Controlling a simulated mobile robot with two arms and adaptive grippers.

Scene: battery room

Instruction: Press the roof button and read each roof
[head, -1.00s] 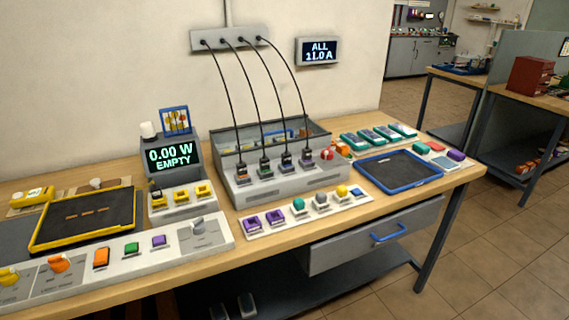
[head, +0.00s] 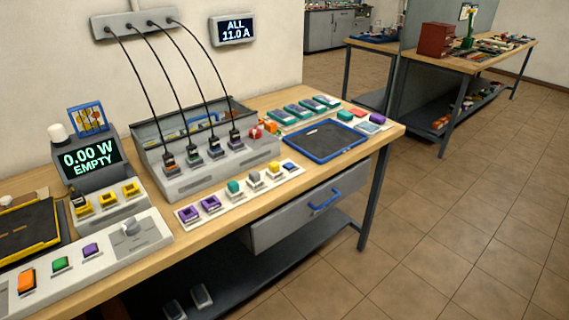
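Neither of my grippers is in view. I cannot tell which control is the roof button, and nothing is plainly marked as a roof. A wall display (head: 234,28) reads "ALL 11.0 A". A grey dock (head: 203,178) holds several plugs on black cables from a wall box (head: 137,22).
A white strip (head: 225,207) with purple, teal, grey, yellow and blue pieces lies along the bench front. A drawer (head: 290,218) hangs below. Open tiled floor (head: 450,220) lies right.

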